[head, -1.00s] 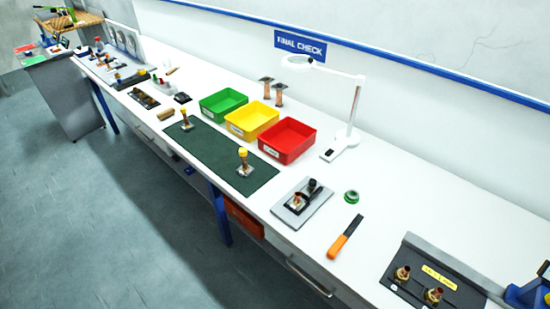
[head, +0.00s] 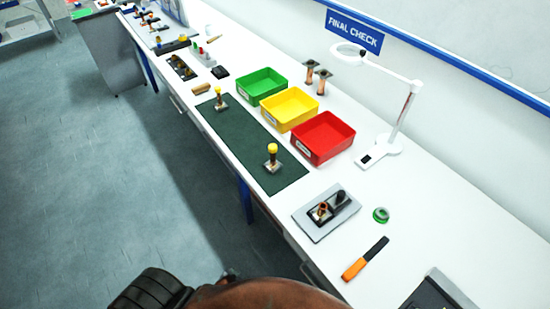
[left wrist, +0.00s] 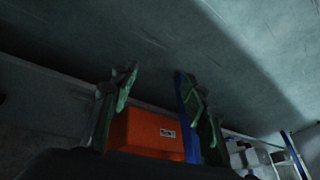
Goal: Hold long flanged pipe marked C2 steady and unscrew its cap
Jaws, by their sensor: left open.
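Two upright flanged pipes with yellow caps stand on the dark green mat (head: 238,146): a nearer one (head: 272,158) at its front right end and a farther one (head: 220,99) at its far left end. Two copper flanged pipes (head: 309,74) (head: 322,80) stand uncapped behind the bins, flange up. No C2 mark is readable on any of them. My left gripper (left wrist: 155,75) is open and empty in the left wrist view, below the bench over the floor, apart from every pipe. My right gripper is not in view.
Green (head: 260,86), yellow (head: 290,108) and red (head: 323,138) bins line up behind the mat. A magnifier lamp (head: 381,152), a grey fixture plate (head: 326,212), green tape (head: 381,215) and an orange-handled tool (head: 365,259) lie right. An orange box (left wrist: 148,134) is under the bench.

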